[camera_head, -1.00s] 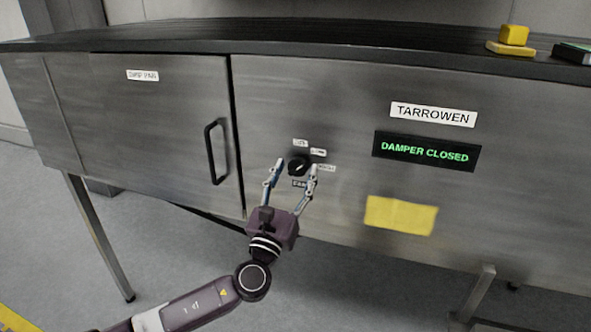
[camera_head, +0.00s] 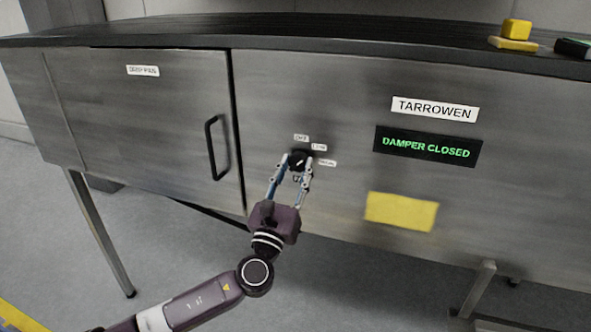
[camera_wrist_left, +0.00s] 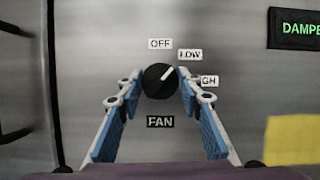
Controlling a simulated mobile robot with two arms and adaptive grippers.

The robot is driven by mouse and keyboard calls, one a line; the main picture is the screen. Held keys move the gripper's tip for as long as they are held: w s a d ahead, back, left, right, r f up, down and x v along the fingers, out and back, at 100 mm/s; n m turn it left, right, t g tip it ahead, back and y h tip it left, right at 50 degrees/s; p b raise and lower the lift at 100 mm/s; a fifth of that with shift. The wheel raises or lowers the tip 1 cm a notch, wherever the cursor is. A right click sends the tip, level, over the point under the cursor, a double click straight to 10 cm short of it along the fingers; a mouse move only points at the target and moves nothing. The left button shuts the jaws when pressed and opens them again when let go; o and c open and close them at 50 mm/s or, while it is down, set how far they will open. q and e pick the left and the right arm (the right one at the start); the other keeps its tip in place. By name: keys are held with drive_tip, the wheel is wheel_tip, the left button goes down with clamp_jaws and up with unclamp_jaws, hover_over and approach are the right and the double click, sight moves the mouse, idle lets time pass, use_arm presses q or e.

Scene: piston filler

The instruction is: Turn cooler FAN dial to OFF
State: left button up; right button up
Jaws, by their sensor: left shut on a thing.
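The black FAN dial (camera_head: 299,159) sits on the grey steel front panel. In the left wrist view the dial (camera_wrist_left: 160,80) has a white pointer line aimed up and right, towards the LOW label (camera_wrist_left: 190,55). The OFF label (camera_wrist_left: 161,43) is straight above the dial, and a label reading "GH" (camera_wrist_left: 209,80), partly hidden by a finger, is at the right. The FAN label (camera_wrist_left: 160,122) is below. My left gripper (camera_head: 296,162) comes from below and is shut on the dial, one finger on each side. My right gripper is not in view.
A door with a black handle (camera_head: 216,148) is left of the dial. To the right are a display reading DAMPER CLOSED (camera_head: 427,147), a TARROWEN label (camera_head: 435,109) and a blank yellow note (camera_head: 401,211). Yellow blocks (camera_head: 516,31) lie on the dark top.

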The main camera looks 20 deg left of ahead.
use_arm(q)
drive_tip(key=n+y+b, duration=0.1)
drive_tip(key=n, duration=0.2)
drive_tip(key=shift+f+y, duration=0.1)
drive_tip(key=shift+y, duration=0.2)
drive_tip(key=shift+d+n+g+y+b, duration=0.15)
drive_tip(key=shift+n+y, duration=0.15)
drive_tip(key=shift+n, duration=0.3)
drive_tip(key=shift+n+g+y+b, duration=0.15)
drive_tip(key=shift+n+y, duration=0.15)
drive_tip(key=shift+n, duration=0.3)
drive_tip(key=n+y, duration=0.2)
drive_tip(key=n, duration=0.2)
drive_tip(key=shift+g, duration=0.4)
drive_tip(key=shift+n+g+y, duration=0.3)
drive_tip(key=shift+n+y, duration=0.1)
drive_tip(key=shift+n, duration=1)
drive_tip(key=o, duration=1.2)
drive_tip(key=shift+c, duration=0.2)
